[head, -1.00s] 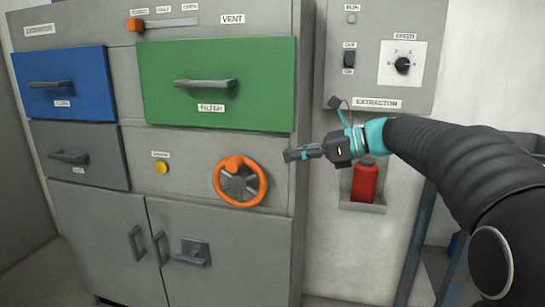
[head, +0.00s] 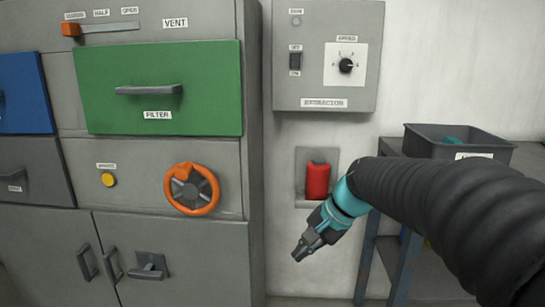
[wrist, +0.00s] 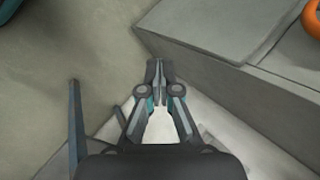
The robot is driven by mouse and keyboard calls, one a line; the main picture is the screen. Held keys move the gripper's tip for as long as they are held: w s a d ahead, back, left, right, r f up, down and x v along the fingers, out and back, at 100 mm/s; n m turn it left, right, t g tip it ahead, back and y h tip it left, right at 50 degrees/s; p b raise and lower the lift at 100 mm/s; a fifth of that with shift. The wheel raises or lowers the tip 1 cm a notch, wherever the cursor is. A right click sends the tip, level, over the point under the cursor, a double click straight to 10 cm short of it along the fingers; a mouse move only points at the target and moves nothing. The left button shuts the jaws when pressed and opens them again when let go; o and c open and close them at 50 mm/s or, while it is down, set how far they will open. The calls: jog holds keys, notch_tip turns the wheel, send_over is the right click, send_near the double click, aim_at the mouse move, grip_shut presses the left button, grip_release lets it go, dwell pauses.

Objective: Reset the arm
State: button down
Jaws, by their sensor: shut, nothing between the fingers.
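My gripper (head: 299,250) hangs at the end of my arm in front of the wall, pointing down and to the left. It is to the right of the grey cabinet and below the red cylinder in the wall recess. In the wrist view my gripper (wrist: 159,70) has its two fingertips together with nothing between them. It is apart from the cabinet, whose corner shows to the right of the fingers in that view. The orange handwheel (head: 192,189) on the cabinet is to the left of my gripper; part of its rim shows in the wrist view (wrist: 312,20).
The cabinet has a green filter drawer (head: 160,90), a blue drawer (head: 22,95) and a yellow button (head: 109,180). The extractor panel (head: 310,80) is on the wall above the red cylinder (head: 317,181). A dark bin (head: 425,146) stands on a table at right.

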jog(key=s+d+f+n+t+h, duration=0.1)
jog(key=s+d+n+h, duration=0.2)
jog(key=s, duration=0.7)
jog(key=s+d+f+n+t+h, duration=0.2)
jog(key=s+d+n, duration=0.2)
jog(key=s, duration=0.6)
jog(key=shift+d+h, duration=0.4)
jog(key=shift+d, duration=0.8)
jog(key=shift+s, duration=0.1)
